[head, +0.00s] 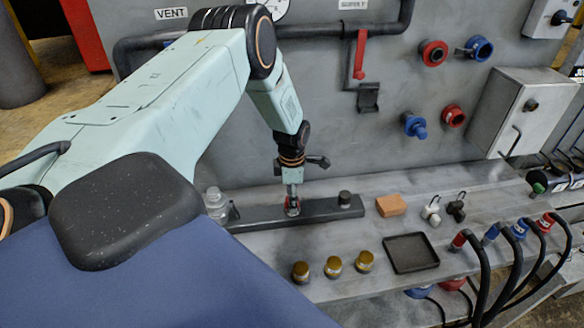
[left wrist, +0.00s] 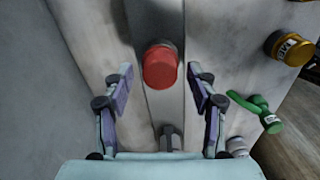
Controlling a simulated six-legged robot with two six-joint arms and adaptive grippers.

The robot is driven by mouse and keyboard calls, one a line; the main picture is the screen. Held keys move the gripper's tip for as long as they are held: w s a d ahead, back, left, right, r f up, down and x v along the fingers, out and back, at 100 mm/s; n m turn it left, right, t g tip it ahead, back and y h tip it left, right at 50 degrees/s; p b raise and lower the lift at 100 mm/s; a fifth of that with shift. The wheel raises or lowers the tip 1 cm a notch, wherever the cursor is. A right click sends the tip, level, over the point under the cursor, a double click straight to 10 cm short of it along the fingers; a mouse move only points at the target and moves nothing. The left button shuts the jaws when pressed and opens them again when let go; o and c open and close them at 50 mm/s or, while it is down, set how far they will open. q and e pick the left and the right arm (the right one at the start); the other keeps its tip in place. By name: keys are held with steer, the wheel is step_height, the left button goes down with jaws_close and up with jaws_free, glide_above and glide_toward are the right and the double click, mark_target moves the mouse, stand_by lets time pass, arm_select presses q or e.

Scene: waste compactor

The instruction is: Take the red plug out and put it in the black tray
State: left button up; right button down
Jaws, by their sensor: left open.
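The red plug (left wrist: 160,67) sits upright on the grey rail in the left wrist view, between and slightly beyond my open left fingertips (left wrist: 160,80). A clear gap shows on both sides of it. In the head view my left gripper (head: 291,196) points down over the rail, and a little red of the plug (head: 292,210) shows beneath it, mostly hidden. The black tray (head: 410,237) lies on the bench to the right of the rail and looks empty. My right gripper is in neither view.
A dark knob (head: 344,198) stands at the rail's right end (head: 325,212). A clear bottle (head: 215,203) stands at its left. Several brass-coloured jars (head: 333,266) line the front, left of the tray. An orange block (head: 391,205) lies behind the tray. Cabled plugs (head: 520,229) are at right.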

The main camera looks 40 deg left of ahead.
arm_select(q)
steer(key=m+b, duration=0.1)
steer(key=m, duration=0.4)
steer(key=m+b, duration=0.1)
steer(key=m, duration=0.4)
steer(key=shift+c, duration=0.3)
jaws_close()
steer(key=shift+r+n+p, duration=0.15)
steer(key=shift+n+p, duration=0.75)
steer(key=shift+p, duration=0.1)
steer(key=shift+n+p, duration=0.55)
steer(key=shift+n, duration=1.05)
